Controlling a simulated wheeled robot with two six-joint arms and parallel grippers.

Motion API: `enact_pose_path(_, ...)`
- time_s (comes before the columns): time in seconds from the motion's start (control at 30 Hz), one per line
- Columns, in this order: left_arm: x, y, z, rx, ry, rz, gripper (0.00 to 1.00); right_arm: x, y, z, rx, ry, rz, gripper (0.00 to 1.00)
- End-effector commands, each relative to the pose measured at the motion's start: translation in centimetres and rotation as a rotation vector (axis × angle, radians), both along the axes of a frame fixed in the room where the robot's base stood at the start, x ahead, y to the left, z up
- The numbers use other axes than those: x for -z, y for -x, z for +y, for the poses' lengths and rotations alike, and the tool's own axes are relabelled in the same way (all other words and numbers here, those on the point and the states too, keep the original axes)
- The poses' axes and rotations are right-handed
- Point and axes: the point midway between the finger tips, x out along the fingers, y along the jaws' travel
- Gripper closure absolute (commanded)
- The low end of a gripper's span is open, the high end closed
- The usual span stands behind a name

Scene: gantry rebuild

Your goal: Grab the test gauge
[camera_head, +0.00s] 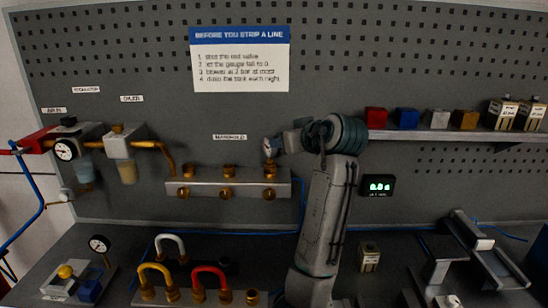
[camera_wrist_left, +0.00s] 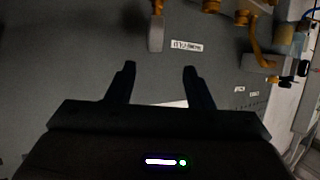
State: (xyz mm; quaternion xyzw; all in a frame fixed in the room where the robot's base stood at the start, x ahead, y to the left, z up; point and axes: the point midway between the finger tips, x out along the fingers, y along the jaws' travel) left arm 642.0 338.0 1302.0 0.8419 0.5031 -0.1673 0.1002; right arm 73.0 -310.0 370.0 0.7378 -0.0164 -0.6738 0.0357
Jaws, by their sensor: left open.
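Another gauge (camera_head: 65,150) with a white dial is fitted to the regulator on the panel. I cannot tell for sure which is the test gauge. My left gripper (camera_head: 275,146) is raised in front of the panel, above the right end of the manifold, well away from both. A small pale round shape by its tips is too unclear to name. In the left wrist view the gripper (camera_wrist_left: 160,68) is open, with nothing between the fingers. My right gripper is not in view.
The manifold (camera_head: 205,188) with brass ports is on the panel. Several coloured hoses (camera_head: 208,274) stand on the bench front. A shelf (camera_head: 455,135) with small blocks is at right, above a lit display (camera_head: 377,186). A grey metal fixture (camera_head: 480,258) is at lower right.

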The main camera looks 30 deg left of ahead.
Motion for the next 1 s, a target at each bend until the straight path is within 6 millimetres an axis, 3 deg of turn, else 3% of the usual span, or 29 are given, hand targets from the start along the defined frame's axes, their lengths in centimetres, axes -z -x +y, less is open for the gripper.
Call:
enact_pose_path(0.07,0.8,-0.1,0.2,-0.002,-0.001,0.000,0.53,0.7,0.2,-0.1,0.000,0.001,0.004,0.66)
enact_pose_path(0.3,1.7,-1.6,3.1,-0.003,-0.005,0.002,0.53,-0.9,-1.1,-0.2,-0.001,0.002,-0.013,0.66)
enact_pose_path(0.57,2.7,-2.6,4.9,-0.001,-0.001,0.002,0.53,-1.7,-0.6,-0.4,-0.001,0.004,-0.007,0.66)
enact_pose_path(0.8,3.1,-4.3,7.3,-0.002,-0.002,0.005,0.53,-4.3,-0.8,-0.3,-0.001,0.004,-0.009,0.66)
enact_pose_path(1.0,4.2,-5.2,8.7,-0.001,-0.001,0.001,0.53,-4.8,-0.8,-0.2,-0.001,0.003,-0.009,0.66)
